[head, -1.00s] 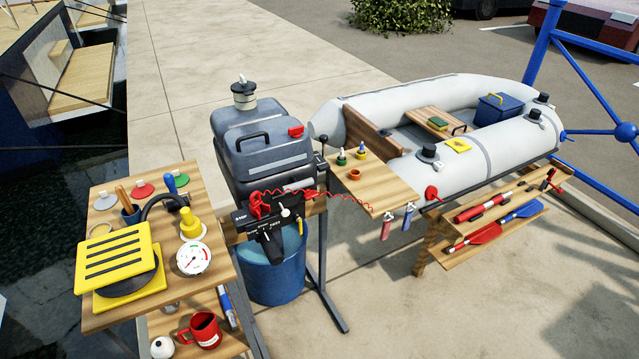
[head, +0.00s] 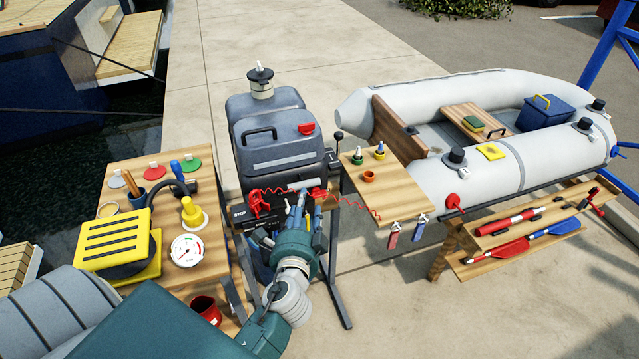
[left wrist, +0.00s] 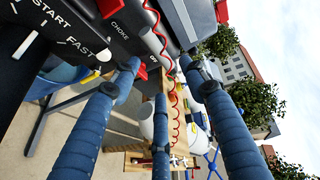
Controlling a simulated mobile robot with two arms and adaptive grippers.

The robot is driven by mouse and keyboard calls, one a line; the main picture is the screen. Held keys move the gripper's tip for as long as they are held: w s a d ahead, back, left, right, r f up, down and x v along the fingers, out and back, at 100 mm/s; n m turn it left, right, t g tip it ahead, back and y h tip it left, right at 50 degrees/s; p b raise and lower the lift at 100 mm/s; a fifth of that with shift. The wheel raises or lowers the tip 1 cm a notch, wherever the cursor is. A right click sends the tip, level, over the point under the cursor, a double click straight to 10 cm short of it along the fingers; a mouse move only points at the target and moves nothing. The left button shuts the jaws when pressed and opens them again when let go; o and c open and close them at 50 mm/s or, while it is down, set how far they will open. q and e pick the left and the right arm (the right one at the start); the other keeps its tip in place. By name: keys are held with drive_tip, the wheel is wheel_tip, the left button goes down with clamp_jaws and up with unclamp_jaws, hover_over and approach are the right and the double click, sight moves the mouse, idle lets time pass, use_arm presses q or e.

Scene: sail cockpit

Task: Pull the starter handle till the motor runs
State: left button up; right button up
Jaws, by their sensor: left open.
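The grey outboard motor (head: 275,125) stands upright on its stand, with a black control panel (head: 245,215) at its front. A light grey bar (head: 303,184) below the cowl looks like the starter handle; in the left wrist view a pale bar (left wrist: 180,20) shows beside the panel. My left gripper (head: 306,212) is in front of the panel, just below that bar, with its fingers pointing up at it. In the left wrist view its blue fingers (left wrist: 160,75) are spread, with nothing gripped between them. The gripper hides part of the panel. My right gripper is out of view.
A red coiled cord (head: 352,199) runs from the panel toward a small wooden shelf (head: 395,195). A grey dinghy (head: 470,185) lies right.

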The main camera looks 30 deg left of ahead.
sight(308, 186)
use_arm(q)
drive_tip(key=p+x, duration=0.1)
drive_tip(key=x, duration=0.9)
drive_tip(key=shift+w+f, duration=0.1)
clamp_jaws()
